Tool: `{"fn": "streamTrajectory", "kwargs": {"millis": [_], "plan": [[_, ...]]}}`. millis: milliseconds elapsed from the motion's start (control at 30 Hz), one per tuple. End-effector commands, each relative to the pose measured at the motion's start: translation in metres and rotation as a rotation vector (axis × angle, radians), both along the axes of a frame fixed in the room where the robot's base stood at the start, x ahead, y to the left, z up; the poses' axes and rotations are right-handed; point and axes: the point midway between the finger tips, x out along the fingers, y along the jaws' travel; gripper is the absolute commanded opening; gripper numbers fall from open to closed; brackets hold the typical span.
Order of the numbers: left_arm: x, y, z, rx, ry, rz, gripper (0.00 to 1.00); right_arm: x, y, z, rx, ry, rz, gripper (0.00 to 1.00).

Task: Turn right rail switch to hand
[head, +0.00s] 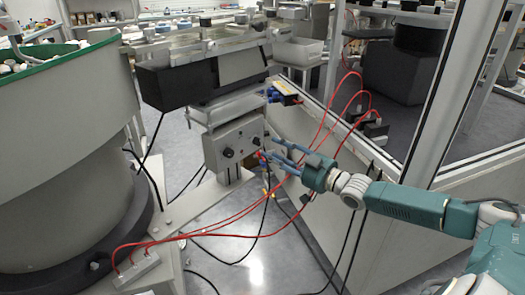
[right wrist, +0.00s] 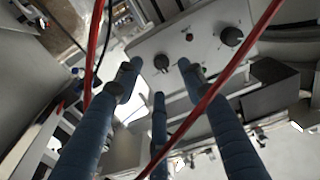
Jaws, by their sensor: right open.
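The grey switch box (head: 236,140) stands in the middle of the head view, under the linear rail unit. Its front carries two dark round knobs, a left knob (head: 228,152) and a right knob (head: 256,141). My right gripper (head: 271,149) comes in from the right, its blue fingers spread close to the right knob. In the right wrist view, the fingers of my right gripper (right wrist: 159,76) are open, and one knob (right wrist: 161,63) shows between the tips. Contact cannot be told. The other knob (right wrist: 231,36) is beyond the fingers. My left gripper is out of view.
Red hoses (head: 322,140) arch close to my right gripper and cross the right wrist view. A large bowl feeder (head: 62,120) fills the left. A dark rail housing (head: 178,82) sits above the box. A framed partition (head: 440,100) borders the right. Cables lie on the floor.

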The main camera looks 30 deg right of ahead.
Motion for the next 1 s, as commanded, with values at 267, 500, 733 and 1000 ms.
{"fn": "streamTrajectory", "kwargs": {"millis": [267,500,733,1000], "plan": [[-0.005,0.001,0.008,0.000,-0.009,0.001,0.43,0.035,0.009,0.001,0.001,-0.005,-0.001,0.40],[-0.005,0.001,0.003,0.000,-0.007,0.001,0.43,0.052,0.013,0.000,0.001,-0.001,-0.001,0.40],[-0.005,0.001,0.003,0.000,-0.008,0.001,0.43,0.055,0.014,0.000,-0.001,0.001,-0.001,0.40],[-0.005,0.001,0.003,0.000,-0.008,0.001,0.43,0.055,0.014,0.000,0.000,0.000,-0.001,0.16]]}}
